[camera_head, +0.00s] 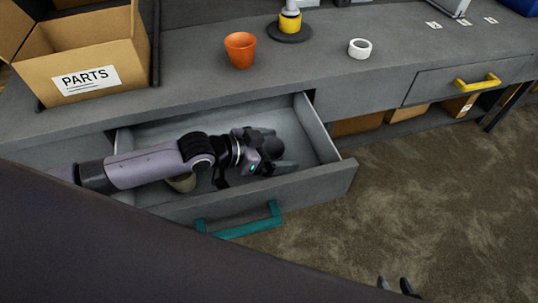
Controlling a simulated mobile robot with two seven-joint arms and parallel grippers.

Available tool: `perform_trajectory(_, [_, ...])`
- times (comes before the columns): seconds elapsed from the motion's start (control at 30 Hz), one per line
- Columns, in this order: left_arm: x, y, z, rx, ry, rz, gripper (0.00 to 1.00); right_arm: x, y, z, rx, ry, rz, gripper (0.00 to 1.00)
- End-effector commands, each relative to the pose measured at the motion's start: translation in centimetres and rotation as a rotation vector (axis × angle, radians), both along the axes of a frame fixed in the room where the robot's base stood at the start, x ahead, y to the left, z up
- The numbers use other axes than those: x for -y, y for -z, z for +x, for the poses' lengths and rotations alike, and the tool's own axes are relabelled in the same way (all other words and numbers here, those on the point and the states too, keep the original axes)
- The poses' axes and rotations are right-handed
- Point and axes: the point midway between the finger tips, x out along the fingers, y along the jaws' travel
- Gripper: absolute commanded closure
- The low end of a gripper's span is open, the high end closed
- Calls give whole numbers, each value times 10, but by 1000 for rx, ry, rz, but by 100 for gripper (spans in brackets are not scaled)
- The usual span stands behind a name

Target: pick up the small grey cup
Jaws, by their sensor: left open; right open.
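A small grey-beige cup (182,183) sits inside the open drawer (335,178), toward its left part. My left forearm passes over it and hides most of it, so its full shape cannot be told. My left gripper (279,155) is open, over the right part of the drawer, to the right of the cup and apart from it. Nothing shows between its fingers. My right gripper (395,285) shows only as two separated dark fingertips at the bottom edge, over the floor, open and empty.
On the grey bench (190,85) stand an orange cup (240,50), a white ring (360,49), a yellow-and-black device (290,24) and a PARTS box (90,60). The drawer has a teal handle (243,226). A closed drawer (440,85) has a yellow handle. Floor at right is clear.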

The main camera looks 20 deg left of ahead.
Motion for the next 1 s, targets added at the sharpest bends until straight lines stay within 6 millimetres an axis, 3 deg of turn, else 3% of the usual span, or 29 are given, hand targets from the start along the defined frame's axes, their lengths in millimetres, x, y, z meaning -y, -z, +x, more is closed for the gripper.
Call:
perform_trajectory(0.07, [0,0,0,0,0,0,0,0,0,0,0,0,0,57])
perform_trajectory(0.1, [0,0,0,0,0,0,6,0,0,0,0,0,0,57])
perform_trajectory(0.23, [0,0,0,0,0,0,49,0,0,0,0,0,0,57])
perform_trajectory(0.73, [-1,-6,0,1,-1,0,51,0,-1,0,0,-1,1,57])
perform_trajectory(0.87, [-1,-21,0,4,0,-1,52,0,-3,0,1,-1,1,57])
perform_trajectory(1.0, [0,-49,0,5,1,-1,52,0,-5,0,1,-1,1,57])
